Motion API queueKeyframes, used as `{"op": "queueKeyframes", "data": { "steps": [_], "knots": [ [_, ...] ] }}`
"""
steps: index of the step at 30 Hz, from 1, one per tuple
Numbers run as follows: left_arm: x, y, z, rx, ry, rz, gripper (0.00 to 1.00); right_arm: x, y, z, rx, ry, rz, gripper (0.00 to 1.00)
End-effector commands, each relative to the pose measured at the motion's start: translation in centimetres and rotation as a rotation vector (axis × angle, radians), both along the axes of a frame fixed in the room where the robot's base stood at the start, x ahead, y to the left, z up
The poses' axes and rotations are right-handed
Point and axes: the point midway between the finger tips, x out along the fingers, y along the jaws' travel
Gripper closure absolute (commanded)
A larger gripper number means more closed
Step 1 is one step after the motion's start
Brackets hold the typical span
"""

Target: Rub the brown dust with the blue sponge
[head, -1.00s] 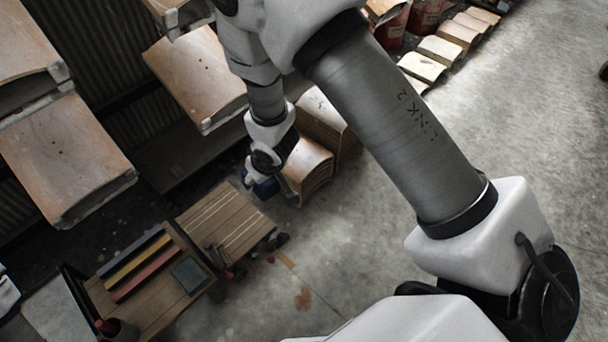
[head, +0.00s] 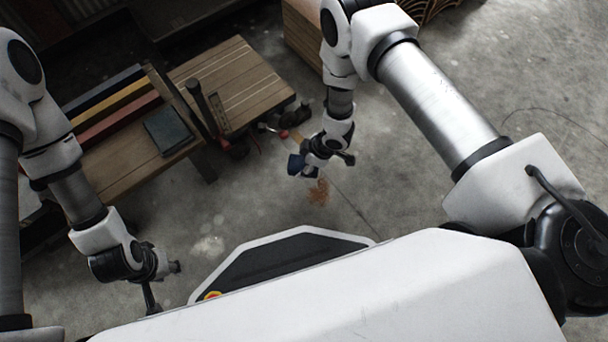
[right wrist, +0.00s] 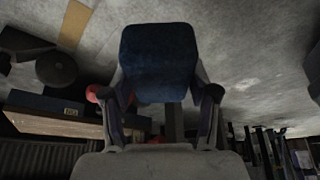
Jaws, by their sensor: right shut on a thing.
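The blue sponge (right wrist: 159,62) is held between the fingers of my right gripper (right wrist: 160,95) in the right wrist view. In the head view, the sponge (head: 296,164) shows as a small dark blue block at my right gripper (head: 318,163), which is shut on it. The brown dust (head: 318,192) is a rust-brown patch on the concrete floor, just below and right of the sponge in the picture. The sponge appears above the floor, apart from the dust.
A wooden workbench (head: 118,170) with coloured bars and a dark book-like block (head: 168,130) stands at the left. A slatted wooden table (head: 235,75) is beside it, with tools and dark items by its edge. My base is below the dust. Open floor lies right of the dust.

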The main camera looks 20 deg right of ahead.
Motion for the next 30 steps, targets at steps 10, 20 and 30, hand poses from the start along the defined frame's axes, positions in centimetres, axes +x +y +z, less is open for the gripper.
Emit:
{"op": "queueKeyframes", "data": {
  "steps": [10,20,30],
  "knots": [
    [0.1,0.0,-2.7,0.000,-0.003,0.004,0.60,-0.1,0.0,-3.4,0.000,0.000,0.012,0.69],
    [0.3,0.1,-5.4,0.001,-0.008,0.010,0.60,-0.1,0.0,-6.5,0.000,-0.001,0.009,0.69],
    [0.3,0.1,-5.3,0.001,-0.008,0.011,0.60,-0.1,0.0,-6.4,0.000,-0.001,0.009,0.69]
  ]
}}
